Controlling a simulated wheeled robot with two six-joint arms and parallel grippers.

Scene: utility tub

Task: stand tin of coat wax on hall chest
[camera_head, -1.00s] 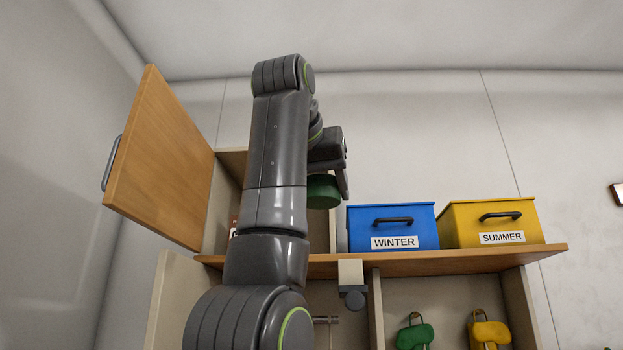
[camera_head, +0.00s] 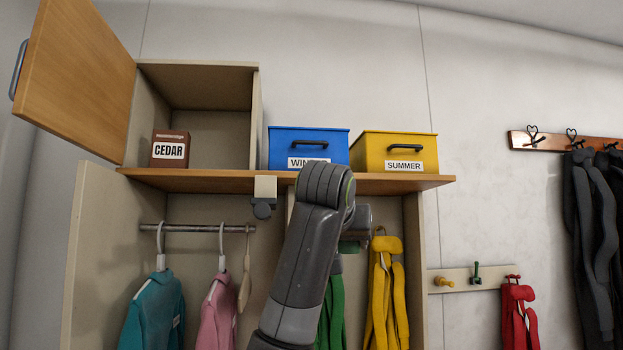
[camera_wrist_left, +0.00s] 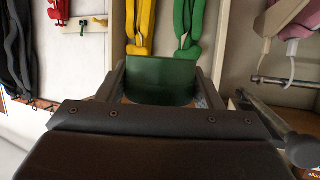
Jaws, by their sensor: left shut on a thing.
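The green tin (camera_wrist_left: 160,82) is held between the two fingers of my left gripper (camera_wrist_left: 163,88), which is shut on it. In the head view only a small part of the tin (camera_head: 349,247) shows below my left gripper (camera_head: 359,224), just under the shelf edge and in front of the hanging clothes. My arm hides most of it. No label on the tin can be read. I cannot make out a hall chest in any view. My right gripper is not in view.
The wooden shelf (camera_head: 220,181) bears a brown CEDAR box (camera_head: 170,150), a blue WINTER box (camera_head: 307,134) and a yellow SUMMER box (camera_head: 395,152). The cupboard door (camera_head: 78,80) stands open. Clothes hang below, including a yellow one (camera_head: 385,285). A peg strip (camera_head: 457,277) is at right.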

